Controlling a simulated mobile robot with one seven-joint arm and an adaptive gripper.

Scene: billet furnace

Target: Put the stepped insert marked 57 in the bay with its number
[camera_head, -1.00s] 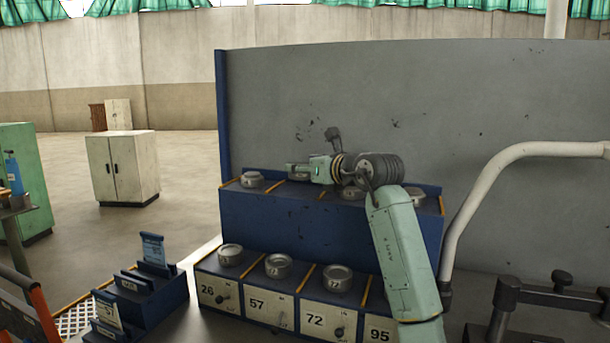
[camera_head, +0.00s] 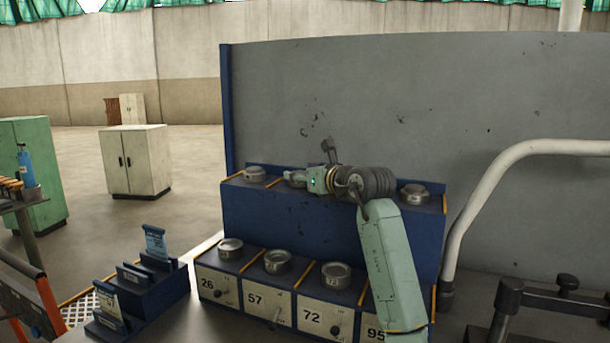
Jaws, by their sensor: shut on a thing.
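My gripper (camera_head: 298,179) is over the second section from the left of the rack's upper shelf, its jaws shut on a small grey metal insert, mostly hidden by the jaws. Its number cannot be read. The bay labelled 57 (camera_head: 255,299) is second from the left in the lower row. A round grey metal insert (camera_head: 277,262) stands on top of that bay, its mark too small to read. Similar inserts stand on bay 26 (camera_head: 230,248) and bay 72 (camera_head: 336,275). My arm partly covers bay 95 (camera_head: 376,334).
More inserts stand on the upper shelf at the left (camera_head: 255,174) and right (camera_head: 414,194). Yellow strips divide the shelves. A tall grey panel (camera_head: 420,100) rises behind. A pale bent pipe (camera_head: 480,180) stands at right. A blue card rack (camera_head: 150,288) is at lower left.

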